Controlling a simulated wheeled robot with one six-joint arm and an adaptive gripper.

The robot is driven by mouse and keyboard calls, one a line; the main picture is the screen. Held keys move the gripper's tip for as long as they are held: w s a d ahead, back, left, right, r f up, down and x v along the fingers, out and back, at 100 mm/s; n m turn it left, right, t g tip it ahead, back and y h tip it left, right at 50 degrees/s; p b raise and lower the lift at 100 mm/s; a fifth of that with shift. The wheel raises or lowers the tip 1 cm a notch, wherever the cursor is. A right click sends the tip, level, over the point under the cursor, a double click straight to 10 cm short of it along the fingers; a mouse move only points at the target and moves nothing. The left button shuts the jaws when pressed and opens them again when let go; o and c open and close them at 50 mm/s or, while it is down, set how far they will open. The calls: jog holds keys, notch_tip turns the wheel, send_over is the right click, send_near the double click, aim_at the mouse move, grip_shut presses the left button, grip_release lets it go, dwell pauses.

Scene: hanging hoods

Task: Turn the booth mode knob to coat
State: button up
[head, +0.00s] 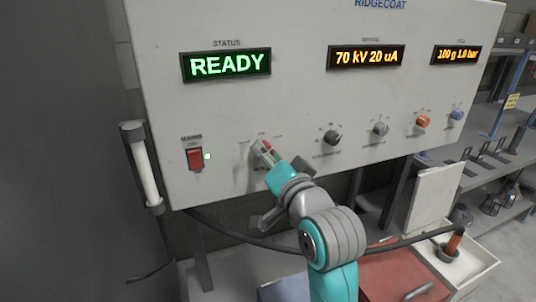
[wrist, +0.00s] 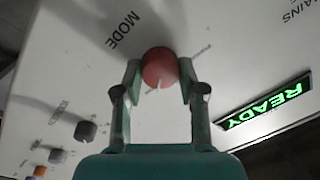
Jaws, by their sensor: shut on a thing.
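The booth mode knob (wrist: 160,66) is red and round with a pale pointer line, on the light panel beside the word MODE in the wrist view. In the head view the knob (head: 266,146) is partly hidden by my gripper. My gripper (wrist: 160,72) is shut on the knob, one finger on each side. It also shows in the head view (head: 265,150), against the lower left of the panel (head: 300,110). The small labels around the knob are too blurred to read, so I cannot tell which position the pointer marks.
The READY display (head: 226,65) is above left and the red mains switch (head: 195,158) is left of the knob. A dark knob (head: 333,138), a grey knob (head: 380,129), an orange knob (head: 422,121) and a blue knob (head: 456,115) are to the right. A cable (head: 235,234) hangs below.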

jog(key=shift+m, duration=0.6)
jog(key=o, duration=1.1)
jog(key=shift+o, duration=0.2)
jog(key=v, duration=0.7)
jog(key=shift+s, duration=0.2)
jog(key=shift+d+f, duration=0.1)
jog(key=shift+f, duration=0.05)
